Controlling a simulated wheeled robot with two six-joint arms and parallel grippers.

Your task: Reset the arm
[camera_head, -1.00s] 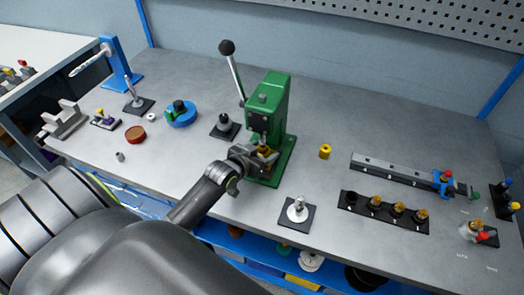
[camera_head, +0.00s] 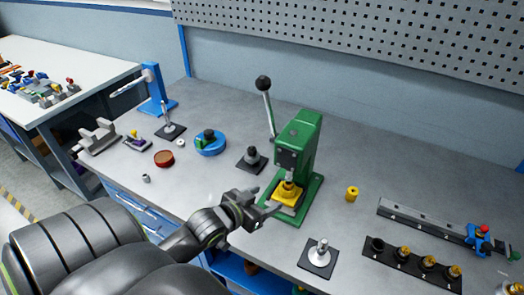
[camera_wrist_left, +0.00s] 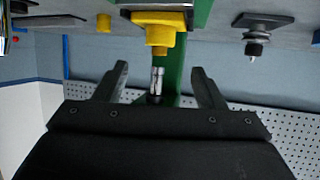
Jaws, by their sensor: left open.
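My left arm comes in from the left in the head view. Its gripper (camera_head: 262,212) is open and empty, just in front and to the left of the green arbor press (camera_head: 304,150). A yellow part (camera_head: 287,192) sits on the press base under the ram. In the left wrist view the two open fingers (camera_wrist_left: 158,82) have nothing between them at their tips. The yellow part (camera_wrist_left: 160,34) and the silver ram (camera_wrist_left: 157,80) show beyond the fingers, apart from them. My right gripper is not in view.
A pad with a silver piece (camera_head: 319,255) lies in front right. A yellow cylinder (camera_head: 352,194) and a slotted rail (camera_head: 430,222) are on the right.

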